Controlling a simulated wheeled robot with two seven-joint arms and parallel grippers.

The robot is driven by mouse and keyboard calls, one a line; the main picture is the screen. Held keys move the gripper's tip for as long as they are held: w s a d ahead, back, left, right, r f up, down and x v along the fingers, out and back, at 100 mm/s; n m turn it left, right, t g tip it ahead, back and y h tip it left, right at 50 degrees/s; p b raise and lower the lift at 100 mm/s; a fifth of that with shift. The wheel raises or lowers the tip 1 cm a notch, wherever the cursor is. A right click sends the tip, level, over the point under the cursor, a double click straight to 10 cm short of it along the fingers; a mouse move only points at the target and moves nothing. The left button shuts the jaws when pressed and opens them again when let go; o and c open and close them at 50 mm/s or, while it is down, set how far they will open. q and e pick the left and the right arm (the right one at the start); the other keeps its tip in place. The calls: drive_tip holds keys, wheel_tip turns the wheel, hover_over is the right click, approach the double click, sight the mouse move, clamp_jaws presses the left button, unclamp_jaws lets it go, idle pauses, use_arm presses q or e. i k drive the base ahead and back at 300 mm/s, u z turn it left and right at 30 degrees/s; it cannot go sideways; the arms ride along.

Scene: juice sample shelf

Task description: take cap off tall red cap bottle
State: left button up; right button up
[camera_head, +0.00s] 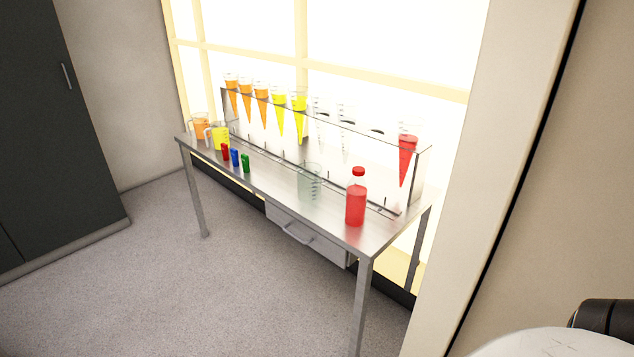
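The tall bottle (356,205) stands upright near the right front end of the metal table, filled with red liquid. Its red cap (358,171) sits on top of the neck. A clear gap of bottle neck shows between the cap and the red liquid. Neither of my grippers shows in the head view. The table is some distance ahead of me.
The metal table (276,196) has a drawer (300,236) under its front. A clear empty beaker (309,183) stands left of the bottle. Small red, blue (235,158) and green cups and two jugs stand further left. A rack (330,160) of cone tubes lines the back. Floor (190,290) is clear.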

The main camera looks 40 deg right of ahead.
sight(357, 188)
drive_tip(key=i, duration=2.8)
drive_tip(key=z, duration=3.2)
